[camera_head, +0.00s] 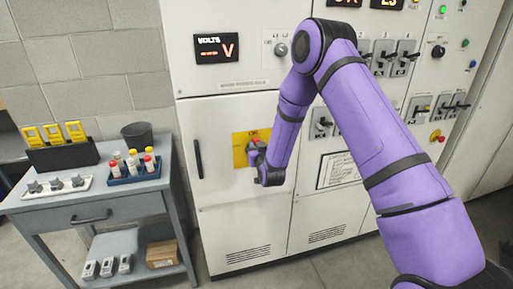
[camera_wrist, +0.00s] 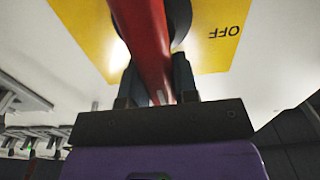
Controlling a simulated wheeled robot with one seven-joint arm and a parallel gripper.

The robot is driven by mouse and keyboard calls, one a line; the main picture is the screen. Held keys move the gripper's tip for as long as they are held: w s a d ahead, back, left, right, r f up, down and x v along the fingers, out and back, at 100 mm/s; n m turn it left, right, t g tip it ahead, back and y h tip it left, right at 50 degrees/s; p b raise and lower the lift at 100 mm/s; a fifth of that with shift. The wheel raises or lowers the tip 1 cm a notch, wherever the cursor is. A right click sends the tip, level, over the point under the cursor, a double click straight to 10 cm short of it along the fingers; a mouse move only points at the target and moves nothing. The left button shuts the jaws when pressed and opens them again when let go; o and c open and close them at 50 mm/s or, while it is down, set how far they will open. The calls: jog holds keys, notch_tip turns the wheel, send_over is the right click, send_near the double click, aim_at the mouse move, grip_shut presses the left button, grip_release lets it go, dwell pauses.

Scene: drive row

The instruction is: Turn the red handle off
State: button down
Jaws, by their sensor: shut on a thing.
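The red handle (camera_wrist: 146,38) sits on a yellow plate (camera_head: 239,150) on the white cabinet door. In the wrist view the handle runs down between the fingers of my gripper (camera_wrist: 158,80), which is shut on it. The word OFF shows on the yellow plate (camera_wrist: 228,45) in the wrist view, upside down and to the right of the handle. In the head view my gripper (camera_head: 256,150) is at the plate, and my purple arm hides part of it; only a small red bit of the handle shows there.
A grey workbench (camera_head: 90,206) stands left of the cabinet, carrying a blue tray (camera_head: 122,180), a dark cup (camera_head: 137,135) and yellow meters (camera_head: 53,133). A black door handle (camera_head: 198,158) is left of the plate. Switches (camera_head: 383,57) line the panels right of my arm.

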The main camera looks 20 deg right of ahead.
aim_at(244, 150)
jog(key=a+n, duration=0.1)
jog(key=n, duration=0.4)
jog(key=a+f+n, duration=0.1)
jog(key=n, duration=0.2)
jog(key=shift+a, duration=0.3)
jog(key=n, duration=0.1)
jog(key=f+n, duration=0.1)
jog(key=n, duration=0.2)
jog(key=shift+a+f+n, duration=0.15)
jog(key=shift+a+n, duration=0.25)
jog(key=shift+a+f+n, duration=0.1)
jog(key=shift+f+n, duration=0.3)
jog(key=shift+n, duration=0.85)
jog(key=shift+f+n, duration=0.35)
jog(key=shift+n, duration=0.9)
jog(key=c, duration=0.9)
grip_release()
